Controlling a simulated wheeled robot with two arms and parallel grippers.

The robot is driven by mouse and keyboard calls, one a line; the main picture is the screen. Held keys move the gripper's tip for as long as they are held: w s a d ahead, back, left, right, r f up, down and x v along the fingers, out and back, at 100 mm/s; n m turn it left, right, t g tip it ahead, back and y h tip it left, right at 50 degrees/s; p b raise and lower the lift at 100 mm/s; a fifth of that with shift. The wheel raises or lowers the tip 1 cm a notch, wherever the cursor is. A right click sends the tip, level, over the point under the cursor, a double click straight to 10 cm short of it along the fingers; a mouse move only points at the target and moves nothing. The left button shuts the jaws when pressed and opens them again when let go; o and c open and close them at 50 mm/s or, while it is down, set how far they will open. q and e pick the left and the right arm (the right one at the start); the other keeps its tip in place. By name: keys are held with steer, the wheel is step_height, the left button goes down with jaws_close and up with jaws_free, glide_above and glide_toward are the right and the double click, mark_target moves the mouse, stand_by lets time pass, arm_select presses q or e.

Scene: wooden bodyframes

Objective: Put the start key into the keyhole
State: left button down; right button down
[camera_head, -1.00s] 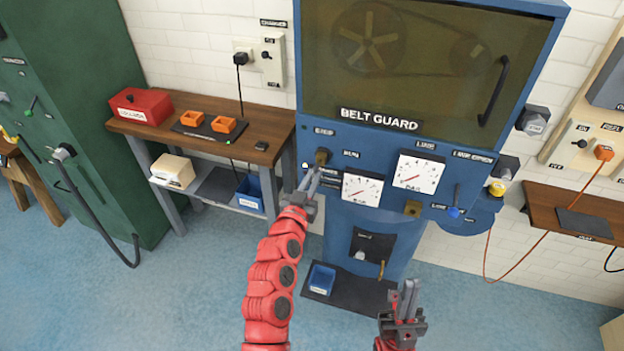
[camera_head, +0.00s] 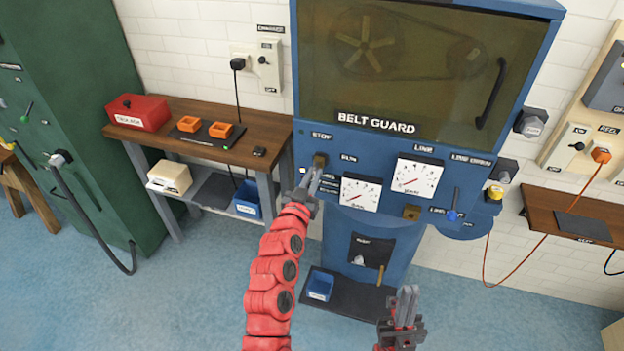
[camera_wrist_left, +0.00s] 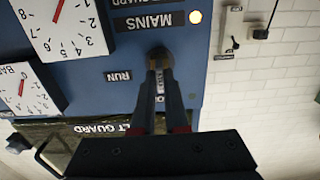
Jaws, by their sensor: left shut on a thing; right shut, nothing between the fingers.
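The keyhole is in a dark brass lock (camera_head: 320,160) on the blue machine's front panel, between the STOP and RUN labels; the lock also shows in the left wrist view (camera_wrist_left: 159,55). My left gripper (camera_head: 315,178) is at the lock, its fingers pointing at it, shut on the start key. In the left wrist view, a strip of the key with a pale lettered label (camera_wrist_left: 160,84) shows between the fingers. The key's front end is hidden, so I cannot tell how deep it sits. My right gripper (camera_head: 407,305) is shut and empty, low in front of the machine.
Two gauges (camera_head: 360,193) sit right of the lock, with a second brass fitting (camera_head: 411,212) below them. The belt guard (camera_head: 420,75) is above. A lit lamp (camera_wrist_left: 196,17) shows near the MAINS label. A wooden bench (camera_head: 180,135) stands left.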

arm_select(q)
steer(key=c, duration=0.8)
jaws_free()
steer(key=shift+c, duration=0.2)
steer(key=b+v, duration=0.2)
steer(key=v, duration=1.5)
steer(key=shift+s, duration=0.2)
